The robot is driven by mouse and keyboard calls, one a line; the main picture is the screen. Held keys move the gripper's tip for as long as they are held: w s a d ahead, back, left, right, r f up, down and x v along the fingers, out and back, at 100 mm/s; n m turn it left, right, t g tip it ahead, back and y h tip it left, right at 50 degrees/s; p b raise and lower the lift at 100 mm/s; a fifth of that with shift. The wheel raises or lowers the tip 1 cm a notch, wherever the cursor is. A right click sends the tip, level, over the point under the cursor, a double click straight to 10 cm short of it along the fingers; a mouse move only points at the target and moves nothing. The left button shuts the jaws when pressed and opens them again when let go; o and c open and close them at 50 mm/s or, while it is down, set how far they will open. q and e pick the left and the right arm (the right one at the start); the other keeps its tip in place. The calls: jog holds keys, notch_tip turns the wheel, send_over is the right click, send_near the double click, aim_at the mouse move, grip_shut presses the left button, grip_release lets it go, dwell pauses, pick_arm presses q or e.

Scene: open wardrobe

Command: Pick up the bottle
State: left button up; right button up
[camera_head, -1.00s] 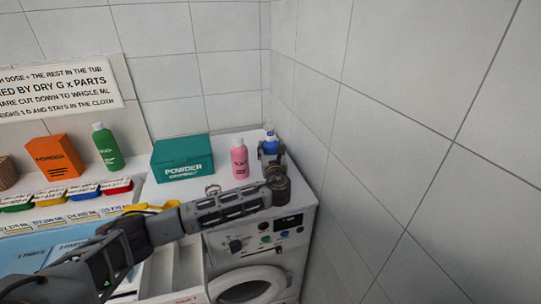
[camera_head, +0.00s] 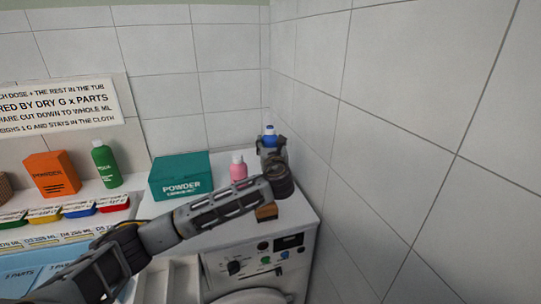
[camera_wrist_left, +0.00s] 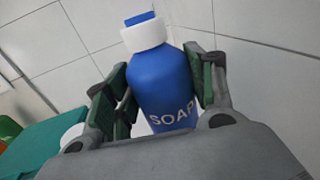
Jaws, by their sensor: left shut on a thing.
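The blue soap bottle (camera_wrist_left: 162,85) with a white collar and blue cap stands between the fingers of my left gripper (camera_wrist_left: 165,90) in the left wrist view. The fingers close on it from both sides. In the head view the bottle's blue cap (camera_head: 270,134) shows above my left gripper (camera_head: 270,148), at the back right of the washing machine top. The gripper hides the bottle's lower part there, so I cannot tell whether its base touches the top. My right gripper is not in view.
A pink bottle (camera_head: 238,168) stands just left of my left gripper, partly hidden by my arm. A teal powder box (camera_head: 180,177), a green bottle (camera_head: 104,163) and an orange box (camera_head: 52,174) stand farther left. A tiled wall (camera_head: 345,180) is close on the right.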

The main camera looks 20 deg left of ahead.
pick_arm(q)
jog(key=shift+r, duration=0.4)
dwell(0.7)
dwell(0.6)
